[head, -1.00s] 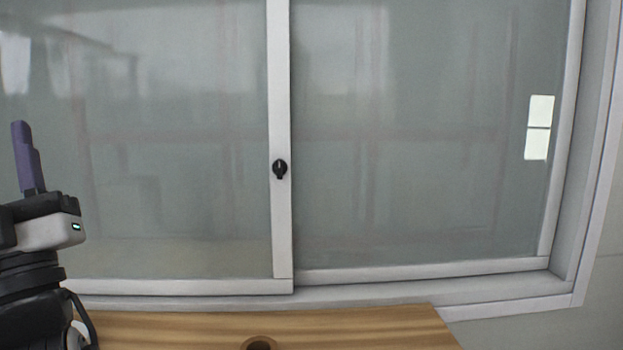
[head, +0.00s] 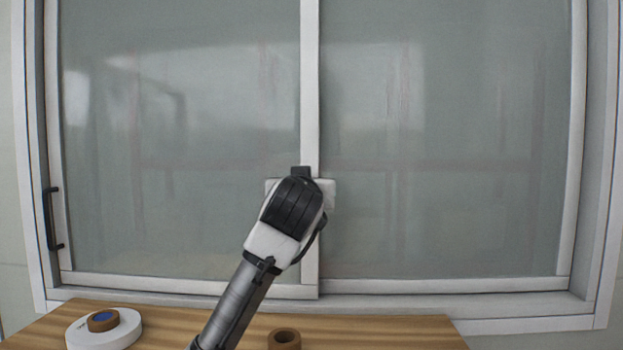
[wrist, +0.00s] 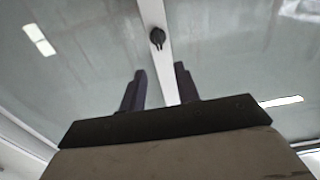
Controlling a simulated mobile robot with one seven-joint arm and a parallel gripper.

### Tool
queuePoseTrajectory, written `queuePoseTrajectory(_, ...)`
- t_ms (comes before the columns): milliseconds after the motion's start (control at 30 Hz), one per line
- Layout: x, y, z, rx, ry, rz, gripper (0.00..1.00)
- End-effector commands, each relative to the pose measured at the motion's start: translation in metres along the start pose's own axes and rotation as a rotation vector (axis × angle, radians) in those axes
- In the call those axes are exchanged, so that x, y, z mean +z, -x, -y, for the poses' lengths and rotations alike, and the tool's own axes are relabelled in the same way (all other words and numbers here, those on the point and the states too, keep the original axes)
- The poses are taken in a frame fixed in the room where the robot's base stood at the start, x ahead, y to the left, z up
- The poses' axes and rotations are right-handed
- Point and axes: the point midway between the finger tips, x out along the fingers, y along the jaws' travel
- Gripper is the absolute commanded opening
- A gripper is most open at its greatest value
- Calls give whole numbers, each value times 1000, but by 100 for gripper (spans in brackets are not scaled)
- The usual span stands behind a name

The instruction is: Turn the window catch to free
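The window catch (wrist: 157,38) is a small black knob on the white middle stile (wrist: 166,75) of the sliding window. In the wrist view it lies beyond my fingertips, roughly in line with the gap between them. My gripper (wrist: 160,70) is open and empty, with its two dark purple fingers apart on either side of the stile. In the head view my wrist and hand cover the catch, and the fingers are hidden. The gripper appears apart from the catch; the exact distance is hard to tell.
A wooden table (head: 380,330) stands below the window. On it are a white disc (head: 120,332) with a brown tape roll (head: 103,320) on top, and another brown roll (head: 284,338). A black pull handle (head: 52,218) is on the window's left edge.

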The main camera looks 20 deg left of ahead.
Motion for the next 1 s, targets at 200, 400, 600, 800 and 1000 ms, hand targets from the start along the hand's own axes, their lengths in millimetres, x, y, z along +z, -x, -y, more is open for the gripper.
queuePoseTrajectory(200,-5,-48,0,-1,-1,1,32)
queuePoseTrajectory(400,-4,-83,0,0,-1,-1,32)
queuePoseTrajectory(600,-2,-100,0,1,-1,-3,32)
queuePoseTrajectory(800,-1,-103,0,1,-1,-3,32)
queuePoseTrajectory(1000,-1,-102,0,1,-1,-3,21)
